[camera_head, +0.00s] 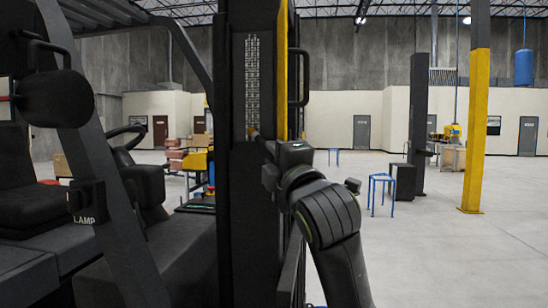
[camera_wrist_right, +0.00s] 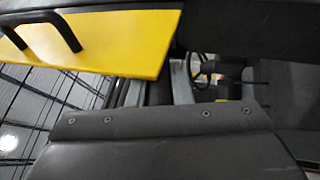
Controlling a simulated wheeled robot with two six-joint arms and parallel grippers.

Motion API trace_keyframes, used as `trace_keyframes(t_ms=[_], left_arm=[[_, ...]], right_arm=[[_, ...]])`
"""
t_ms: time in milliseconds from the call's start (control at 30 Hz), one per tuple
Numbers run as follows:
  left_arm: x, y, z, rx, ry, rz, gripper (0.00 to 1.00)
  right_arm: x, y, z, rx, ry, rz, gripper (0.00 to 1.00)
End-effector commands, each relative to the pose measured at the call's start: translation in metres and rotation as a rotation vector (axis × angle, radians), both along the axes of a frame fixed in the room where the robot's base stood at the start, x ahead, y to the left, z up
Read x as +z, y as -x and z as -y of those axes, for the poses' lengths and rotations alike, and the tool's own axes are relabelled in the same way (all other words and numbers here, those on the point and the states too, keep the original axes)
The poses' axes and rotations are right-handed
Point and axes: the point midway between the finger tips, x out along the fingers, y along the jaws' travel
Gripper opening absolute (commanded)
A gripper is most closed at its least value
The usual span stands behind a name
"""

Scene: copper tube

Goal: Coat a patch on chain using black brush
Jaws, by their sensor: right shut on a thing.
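The chain (camera_head: 253,85) is a pale, patterned vertical strip on the dark forklift mast in the head view. My right gripper (camera_head: 262,146) is beside the mast, just below the chain's visible lower end. It is shut on a small, thin object with a dark and orange-tan end, which I take as the black brush (camera_head: 254,132). The brush's tip points up toward the chain; I cannot tell whether it touches. Most of the brush is hidden by the gripper and wrist. In the right wrist view a dark, screwed housing fills the foreground, and the brush cannot be made out. My left gripper is not in view.
The forklift's steering wheel (camera_head: 126,137) and seat (camera_head: 30,207) are left of the mast. A black handle (camera_head: 299,77) juts from the mast's right side. A yellow panel (camera_wrist_right: 120,35) shows in the wrist view. Open floor (camera_head: 430,255) lies to the right.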

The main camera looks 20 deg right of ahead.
Motion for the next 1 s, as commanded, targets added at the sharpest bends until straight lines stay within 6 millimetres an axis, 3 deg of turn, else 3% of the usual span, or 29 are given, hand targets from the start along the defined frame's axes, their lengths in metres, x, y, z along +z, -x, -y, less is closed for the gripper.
trace_keyframes(t_ms=[233, 533, 767, 1000], left_arm=[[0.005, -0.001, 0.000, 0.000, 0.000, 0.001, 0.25], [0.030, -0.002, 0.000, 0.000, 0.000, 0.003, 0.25], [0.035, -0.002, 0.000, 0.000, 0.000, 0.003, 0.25], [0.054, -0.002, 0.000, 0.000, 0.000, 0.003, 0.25]], right_arm=[[0.005, -0.001, 0.001, 0.000, 0.000, 0.001, 0.00], [0.032, 0.000, 0.000, 0.000, 0.000, 0.001, 0.00], [0.037, 0.001, 0.000, 0.000, 0.000, 0.000, 0.00], [0.057, 0.000, 0.000, 0.000, 0.000, 0.001, 0.00]])
